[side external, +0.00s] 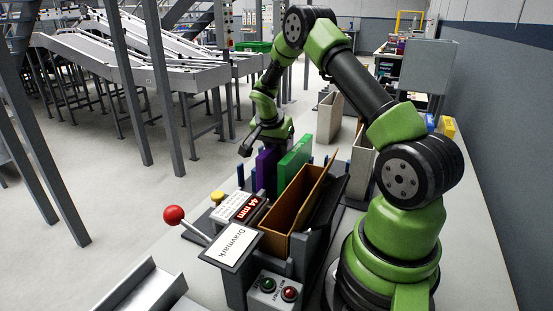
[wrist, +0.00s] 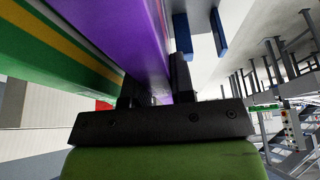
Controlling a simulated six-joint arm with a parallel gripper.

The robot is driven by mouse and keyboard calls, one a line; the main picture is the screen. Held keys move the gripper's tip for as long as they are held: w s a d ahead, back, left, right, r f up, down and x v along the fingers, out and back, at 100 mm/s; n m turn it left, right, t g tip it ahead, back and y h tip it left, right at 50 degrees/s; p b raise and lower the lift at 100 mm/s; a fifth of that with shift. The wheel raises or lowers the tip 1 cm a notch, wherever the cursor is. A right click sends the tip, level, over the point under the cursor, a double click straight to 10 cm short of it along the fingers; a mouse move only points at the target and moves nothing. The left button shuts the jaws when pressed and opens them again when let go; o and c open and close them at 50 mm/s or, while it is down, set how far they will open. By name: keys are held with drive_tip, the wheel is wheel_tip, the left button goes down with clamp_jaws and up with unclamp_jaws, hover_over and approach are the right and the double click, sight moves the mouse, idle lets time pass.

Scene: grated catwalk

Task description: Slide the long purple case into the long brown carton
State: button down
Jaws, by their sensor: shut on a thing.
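The long purple case (side external: 266,172) stands upright in the side view, beside a green case (side external: 295,162). The open-topped long brown carton (side external: 297,202) is in front of them and to the right, with a flap raised along its right side. My gripper (side external: 262,142) is behind and above the purple case. In the wrist view my gripper (wrist: 156,88) has its dark fingers on either side of the purple case (wrist: 118,35), shut on it. The case's lower end is hidden in the side view. The carton is not identifiable in the wrist view.
The green case with a yellow stripe (wrist: 50,55) runs close beside the purple one. Blue posts (wrist: 182,38) stand on the other side. A red-knobbed lever (side external: 174,214), a display (side external: 240,207) and a button box (side external: 274,290) are near the carton.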

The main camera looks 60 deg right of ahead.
wheel_tip(320, 180, up, 9)
drive_tip(key=shift+r, duration=0.1)
drive_tip(key=s+a+r, duration=0.3)
drive_tip(key=a+r, duration=0.1)
drive_tip(key=a, duration=0.4)
drive_tip(key=s+a+r, duration=0.3)
drive_tip(key=a+r, duration=0.2)
drive_tip(key=a, duration=0.2)
drive_tip(key=s+a+f, duration=0.1)
drive_tip(key=s+a, duration=0.5)
drive_tip(key=s, duration=0.2)
drive_tip(key=shift+s+f, duration=0.2)
drive_tip(key=shift+f, duration=0.2)
drive_tip(key=c, duration=0.9)
unclamp_jaws()
drive_tip(key=shift+r, duration=0.15)
